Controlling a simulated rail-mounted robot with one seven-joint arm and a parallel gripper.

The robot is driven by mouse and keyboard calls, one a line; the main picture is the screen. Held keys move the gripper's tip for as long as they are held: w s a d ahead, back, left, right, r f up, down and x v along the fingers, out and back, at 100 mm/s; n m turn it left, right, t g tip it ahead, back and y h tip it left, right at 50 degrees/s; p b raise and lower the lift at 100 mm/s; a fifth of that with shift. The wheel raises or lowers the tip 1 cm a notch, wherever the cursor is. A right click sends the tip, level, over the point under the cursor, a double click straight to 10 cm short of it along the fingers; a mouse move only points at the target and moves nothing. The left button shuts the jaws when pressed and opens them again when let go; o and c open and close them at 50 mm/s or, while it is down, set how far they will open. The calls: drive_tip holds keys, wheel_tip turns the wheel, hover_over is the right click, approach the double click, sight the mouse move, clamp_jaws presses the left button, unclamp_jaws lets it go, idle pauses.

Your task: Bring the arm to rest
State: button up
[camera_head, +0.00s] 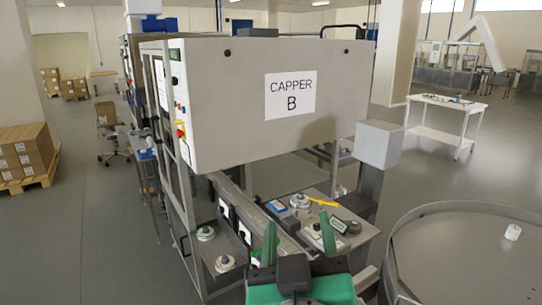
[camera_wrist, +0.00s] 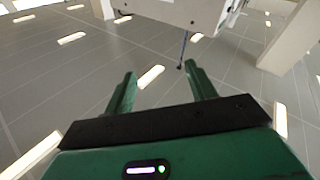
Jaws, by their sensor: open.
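My gripper (camera_head: 298,238) shows at the bottom of the head view, its two green fingers pointing up and standing apart with nothing between them. It is in front of the capper machine (camera_head: 215,110), a large grey cabinet labelled "CAPPER B". In the wrist view the two green fingers of my gripper (camera_wrist: 160,85) are also spread and empty. Beyond them the wrist view shows the ceiling with its lights and part of a grey cabinet (camera_wrist: 185,12) at the top. My gripper touches nothing that I can see.
Under the cabinet is a work surface (camera_head: 362,240) with small fixtures and a yellow tool (camera_head: 322,202). A round table (camera_head: 440,250) with a raised rim stands at right, bearing a small white item (camera_head: 513,232). Boxes (camera_head: 25,150) on a pallet stand at left. Open floor lies between.

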drive_tip(key=s+a+r+m+t, duration=0.2)
drive_tip(key=s+a+r+t, duration=0.2)
drive_tip(key=s+r, duration=0.6)
wheel_tip(320, 180, up, 20)
drive_tip(key=s+t+y+p, duration=0.1)
drive_tip(key=s+p, duration=0.2)
drive_tip(key=p, duration=1.7)
drive_tip(key=shift+r+m, duration=0.25)
drive_tip(key=shift+m, duration=0.15)
